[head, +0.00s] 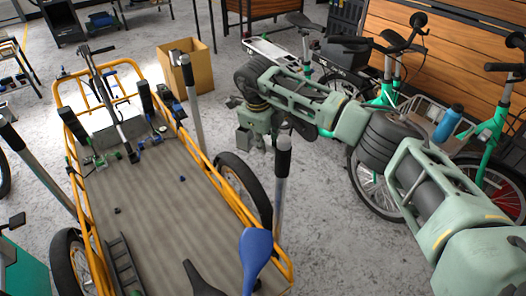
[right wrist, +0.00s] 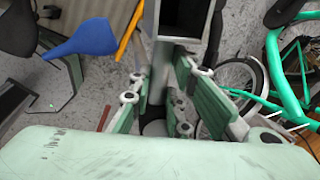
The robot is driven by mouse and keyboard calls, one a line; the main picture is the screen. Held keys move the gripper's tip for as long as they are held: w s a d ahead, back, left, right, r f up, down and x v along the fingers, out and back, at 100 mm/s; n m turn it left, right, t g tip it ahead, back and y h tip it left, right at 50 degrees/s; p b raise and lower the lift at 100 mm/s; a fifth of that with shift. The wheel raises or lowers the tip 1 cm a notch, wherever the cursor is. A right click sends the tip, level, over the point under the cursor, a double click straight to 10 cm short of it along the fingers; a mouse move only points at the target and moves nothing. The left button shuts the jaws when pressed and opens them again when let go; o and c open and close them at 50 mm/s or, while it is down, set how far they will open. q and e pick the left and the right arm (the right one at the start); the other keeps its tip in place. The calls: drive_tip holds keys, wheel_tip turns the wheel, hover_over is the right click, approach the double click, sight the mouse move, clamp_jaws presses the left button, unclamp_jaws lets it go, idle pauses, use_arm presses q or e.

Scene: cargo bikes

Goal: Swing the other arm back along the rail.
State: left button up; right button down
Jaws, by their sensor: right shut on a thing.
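The cargo bike's flat bed is edged by an orange rail (head: 222,190). Upright silver posts with black tops stand along it: one at its right side (head: 281,185), one farther back (head: 191,95). My right gripper (head: 262,125) is over the outer right side of the bed, close to the nearer right post. In the right wrist view my right gripper (right wrist: 165,92) is shut on a grey bar (right wrist: 158,68) with a dark, square-looking end above it. The fingers hide part of the bar, and I cannot tell which post it belongs to. My left gripper is not in view.
A blue saddle (head: 256,256) and a black saddle (head: 200,281) stand at the near end. A cardboard box (head: 187,70) is behind the bed. Green bikes (head: 388,90) stand behind my right arm. Small parts lie on the bed; floor left of the box is mostly clear.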

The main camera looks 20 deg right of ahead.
drive_tip(key=m, duration=0.1)
drive_tip(key=w+d+m+b, duration=0.1)
drive_tip(key=shift+m, duration=0.3)
drive_tip(key=shift+w+d+m+g, duration=0.3)
drive_tip(key=shift+d+m+g, duration=0.15)
drive_tip(key=shift+m, duration=0.55)
drive_tip(key=shift+d+b, duration=0.1)
drive_tip(key=shift+b, duration=0.2)
drive_tip(key=c, duration=1.6)
unclamp_jaws()
drive_tip(key=shift+c, duration=0.2)
wheel_tip(320, 180, up, 12)
drive_tip(key=a, duration=0.2)
drive_tip(key=shift+s, duration=0.4)
drive_tip(key=shift+a+f, duration=0.1)
